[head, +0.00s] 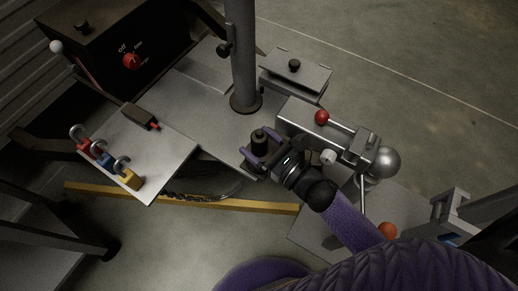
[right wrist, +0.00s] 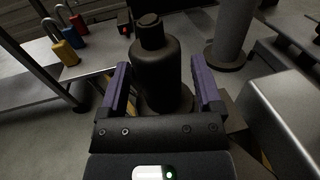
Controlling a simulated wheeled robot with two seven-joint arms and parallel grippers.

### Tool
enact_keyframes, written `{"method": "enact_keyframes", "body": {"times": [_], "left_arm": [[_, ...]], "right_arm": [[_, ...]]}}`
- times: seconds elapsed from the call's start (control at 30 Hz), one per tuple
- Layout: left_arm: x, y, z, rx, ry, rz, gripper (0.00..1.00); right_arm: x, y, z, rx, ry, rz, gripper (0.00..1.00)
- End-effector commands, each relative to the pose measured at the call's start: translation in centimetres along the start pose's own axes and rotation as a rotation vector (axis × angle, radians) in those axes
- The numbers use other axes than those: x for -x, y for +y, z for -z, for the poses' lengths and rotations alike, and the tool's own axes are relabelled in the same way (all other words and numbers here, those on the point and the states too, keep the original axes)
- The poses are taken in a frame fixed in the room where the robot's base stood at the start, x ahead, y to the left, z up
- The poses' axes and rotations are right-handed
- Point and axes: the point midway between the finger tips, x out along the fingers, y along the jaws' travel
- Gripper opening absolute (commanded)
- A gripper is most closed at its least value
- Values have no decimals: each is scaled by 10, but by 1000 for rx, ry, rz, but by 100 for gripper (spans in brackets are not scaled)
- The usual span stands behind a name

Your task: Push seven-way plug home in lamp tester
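A dark upright cylinder with a narrower ribbed cap (head: 260,140) stands at the middle in the head view. It also fills the centre of the right wrist view (right wrist: 157,72), with a wider foot below. I cannot tell whether it is the seven-way plug. My right gripper (head: 262,148) is open around it, with one purple finger on each side. In the right wrist view (right wrist: 164,85) a gap shows on the right side; contact on the left is unclear. A dark box with a red knob (head: 131,61) and an "Off" mark stands upper left; it may be the lamp tester. My left gripper is out of view.
A steel coupler with a red ball knob (head: 321,117) lies close right of my right gripper. A grey post (head: 243,60) rises behind. Red, blue and yellow padlocks (head: 128,180) sit on a plate at left. A yellow bar (head: 225,205) crosses below.

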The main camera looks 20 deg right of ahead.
Motion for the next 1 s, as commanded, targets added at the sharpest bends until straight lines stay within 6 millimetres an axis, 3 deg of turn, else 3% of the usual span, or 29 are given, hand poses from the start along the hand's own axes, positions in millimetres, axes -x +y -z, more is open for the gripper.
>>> {"method": "enact_keyframes", "body": {"times": [0.03,0.07,0.37,0.67,0.9,1.0], "left_arm": [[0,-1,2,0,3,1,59],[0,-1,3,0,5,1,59],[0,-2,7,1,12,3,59],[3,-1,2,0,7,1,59],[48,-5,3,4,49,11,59],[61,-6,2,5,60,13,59]], "right_arm": [[0,0,0,0,0,0,70],[0,0,0,0,0,0,64],[0,0,0,0,0,0,0],[0,0,-4,1,-2,0,0],[0,0,-72,6,-11,-1,0],[0,0,-92,5,-9,-1,0]]}}
